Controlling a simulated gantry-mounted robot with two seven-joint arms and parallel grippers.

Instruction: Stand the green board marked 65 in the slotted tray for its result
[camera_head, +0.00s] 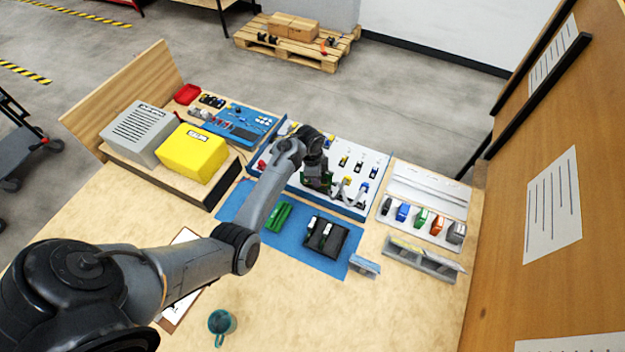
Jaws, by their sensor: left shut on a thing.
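My left gripper (318,184) is over the near edge of the white panel, behind the blue mat. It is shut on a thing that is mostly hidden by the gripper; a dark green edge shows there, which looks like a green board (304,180). Its marking cannot be read. A brighter green piece (278,217) lies on the blue mat (235,206), left of a black fixture (325,237). A grey slotted tray (425,260) stands right of the mat, and a smaller grey holder (365,266) stands at the mat's right corner. My right gripper is not in view.
The white panel (345,185) holds several small parts. A rack (420,219) of coloured pieces is at the right. A yellow box (192,152) and a grey box (139,132) stand left. A teal mug (220,323) is at the front; bare table lies right of it.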

